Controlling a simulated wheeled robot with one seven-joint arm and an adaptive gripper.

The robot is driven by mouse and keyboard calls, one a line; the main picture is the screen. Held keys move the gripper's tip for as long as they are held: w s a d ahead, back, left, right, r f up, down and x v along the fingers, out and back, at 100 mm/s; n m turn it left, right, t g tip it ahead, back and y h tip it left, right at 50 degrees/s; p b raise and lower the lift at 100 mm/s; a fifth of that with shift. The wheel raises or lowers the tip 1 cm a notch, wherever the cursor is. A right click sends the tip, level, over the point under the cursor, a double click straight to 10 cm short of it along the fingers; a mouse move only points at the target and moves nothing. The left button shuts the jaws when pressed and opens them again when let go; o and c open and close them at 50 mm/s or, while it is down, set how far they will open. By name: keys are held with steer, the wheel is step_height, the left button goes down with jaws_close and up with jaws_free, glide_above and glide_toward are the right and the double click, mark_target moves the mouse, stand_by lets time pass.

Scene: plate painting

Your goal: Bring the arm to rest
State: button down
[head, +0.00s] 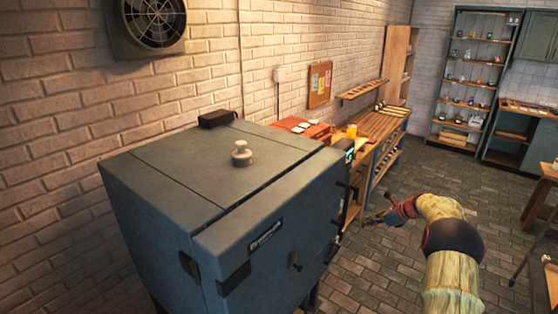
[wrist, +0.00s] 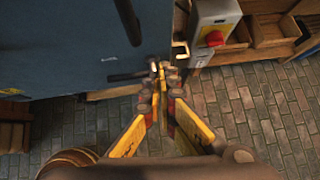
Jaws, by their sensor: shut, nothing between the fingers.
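My gripper (head: 372,220) is at the end of my raised arm, to the right of the large blue-grey kiln (head: 264,262) in the head view. In the wrist view my gripper (wrist: 160,74) has its yellow-and-grey fingers together at the tips, with nothing seen between them. The tips appear in front of the lower edge of the kiln front (wrist: 70,45), close to a dark handle (wrist: 133,76). I cannot tell whether they touch it. The kiln looks closed.
A control box with a red button (wrist: 215,38) is right of the kiln front. A wooden workbench (head: 378,126) stands along the brick wall, and a shelf unit (head: 470,75) at the back. A table (head: 548,175) is at far right. The brick floor (head: 420,170) between is clear.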

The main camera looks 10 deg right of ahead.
steer(key=w+d+m+t+h, duration=0.25)
steer(key=d+m+h, duration=0.45)
steer(key=d+m, duration=0.8)
steer(key=s+a+r+m+g+h, duration=0.2)
steer(key=s+a+r+m, duration=0.15)
steer(key=s+m, duration=0.45)
steer(key=s+a+r+m+g+h, duration=0.1)
steer(key=s+a+r+m+h, duration=0.3)
steer(key=m, duration=0.5)
steer(key=s+a+r+m+y+b, duration=0.1)
steer(key=s+a+r+m+y, duration=0.1)
steer(key=s+a, duration=1.1)
steer(key=s+a+r+m+g+y+b, duration=0.1)
steer(key=s+a+r+m+y+b, duration=0.1)
steer(key=s+a, duration=1.1)
steer(key=s+a+r+m+y+b, duration=0.2)
steer(key=s+a+r+m+y, duration=0.2)
steer(key=s+a, duration=0.9)
steer(key=a+r+m, duration=0.1)
steer(key=a+m, duration=0.1)
steer(key=a, duration=0.3)
steer(key=shift+s+r+m, duration=0.15)
steer(key=shift+r+m, duration=0.15)
